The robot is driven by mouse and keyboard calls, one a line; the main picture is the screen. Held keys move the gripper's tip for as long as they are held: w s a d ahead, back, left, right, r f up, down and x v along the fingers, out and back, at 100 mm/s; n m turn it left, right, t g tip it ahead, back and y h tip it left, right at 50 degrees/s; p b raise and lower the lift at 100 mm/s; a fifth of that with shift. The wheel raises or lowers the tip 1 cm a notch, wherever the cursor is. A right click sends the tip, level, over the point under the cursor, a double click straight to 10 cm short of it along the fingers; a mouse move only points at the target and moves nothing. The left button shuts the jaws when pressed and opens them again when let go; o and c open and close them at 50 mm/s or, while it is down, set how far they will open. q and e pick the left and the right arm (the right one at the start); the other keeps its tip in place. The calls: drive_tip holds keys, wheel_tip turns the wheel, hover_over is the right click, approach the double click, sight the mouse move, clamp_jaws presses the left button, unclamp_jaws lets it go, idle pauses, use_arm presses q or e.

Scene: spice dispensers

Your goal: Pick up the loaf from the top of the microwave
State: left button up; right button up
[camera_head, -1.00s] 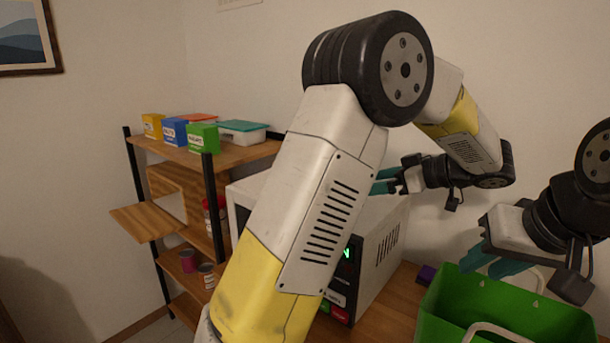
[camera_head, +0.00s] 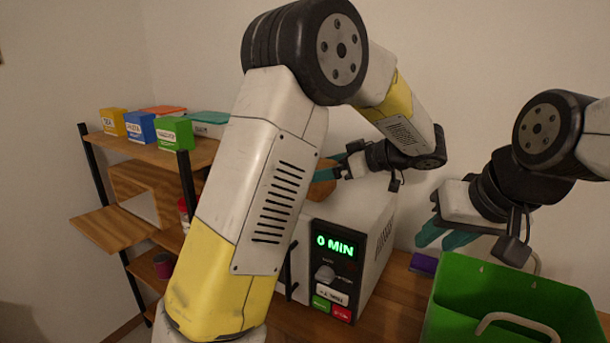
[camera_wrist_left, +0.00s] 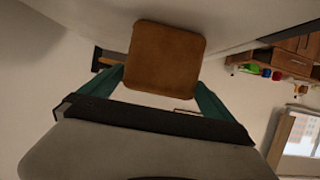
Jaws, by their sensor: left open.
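The loaf (camera_head: 321,189) is brown and lies on top of the white microwave (camera_head: 352,215), partly hidden behind my left arm in the head view. My left gripper (camera_head: 331,167) is open at the loaf, its teal fingers pointing left over the microwave top. In the left wrist view the loaf (camera_wrist_left: 165,60) shows as a rounded brown square between the two spread fingers of the left gripper (camera_wrist_left: 160,88); I cannot tell if they touch it. My right gripper (camera_head: 447,237) is open and empty above the green basket.
The green basket (camera_head: 450,300) with a pale handle stands right of the microwave. A small purple box (camera_head: 424,263) lies between them. A wooden shelf (camera_head: 148,151) at the left holds yellow, blue and green boxes and lidded containers.

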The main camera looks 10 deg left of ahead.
use_arm(q)
drive_tip(key=x, duration=0.4)
drive_tip(key=shift+w+a+f, duration=0.15)
drive_tip(key=shift+a+f, duration=0.05)
drive_tip(key=shift+f, duration=0.25)
drive_tip(key=c, duration=1.5)
drive_tip(key=shift+c, duration=0.6)
drive_tip(key=shift+r, duration=0.15)
